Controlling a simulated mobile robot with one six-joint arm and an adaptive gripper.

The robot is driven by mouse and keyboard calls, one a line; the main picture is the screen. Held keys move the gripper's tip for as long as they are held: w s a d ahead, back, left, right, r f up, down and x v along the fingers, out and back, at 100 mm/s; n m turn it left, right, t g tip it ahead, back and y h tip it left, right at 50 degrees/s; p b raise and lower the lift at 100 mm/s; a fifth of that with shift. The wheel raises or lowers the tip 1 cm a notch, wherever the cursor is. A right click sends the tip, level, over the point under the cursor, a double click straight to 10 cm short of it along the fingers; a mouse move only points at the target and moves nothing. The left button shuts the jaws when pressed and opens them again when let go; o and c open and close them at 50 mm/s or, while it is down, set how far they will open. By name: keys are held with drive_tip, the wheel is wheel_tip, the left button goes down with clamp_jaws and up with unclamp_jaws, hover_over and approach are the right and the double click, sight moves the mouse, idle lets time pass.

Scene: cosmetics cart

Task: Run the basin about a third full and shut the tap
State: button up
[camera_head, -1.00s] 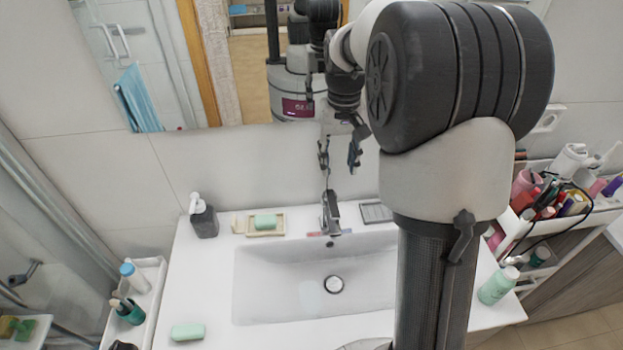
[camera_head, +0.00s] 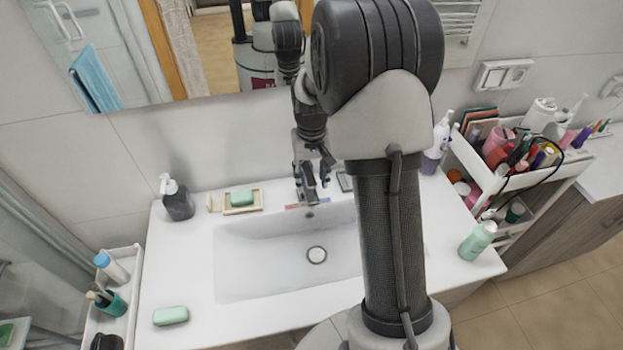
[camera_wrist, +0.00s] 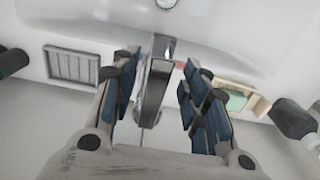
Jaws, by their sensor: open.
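The white basin (camera_head: 240,272) is set in a white counter; I see no water in it and no stream. My gripper (camera_wrist: 159,68) is open, with one blue-padded finger on each side of the tap and visible gaps between. In the head view, my gripper (camera_head: 311,180) is over the tap and hides most of it.
A soap dispenser (camera_head: 177,198) and a soap dish (camera_head: 243,203) with green soap stand left of the tap. Another green soap (camera_head: 171,316) lies front left. A green bottle (camera_head: 478,241) stands at the right counter edge, near a crowded cosmetics cart (camera_head: 532,180). A mirror hangs behind.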

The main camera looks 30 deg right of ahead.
drive_tip(key=shift+f, duration=0.2)
clamp_jaws()
idle(0.5)
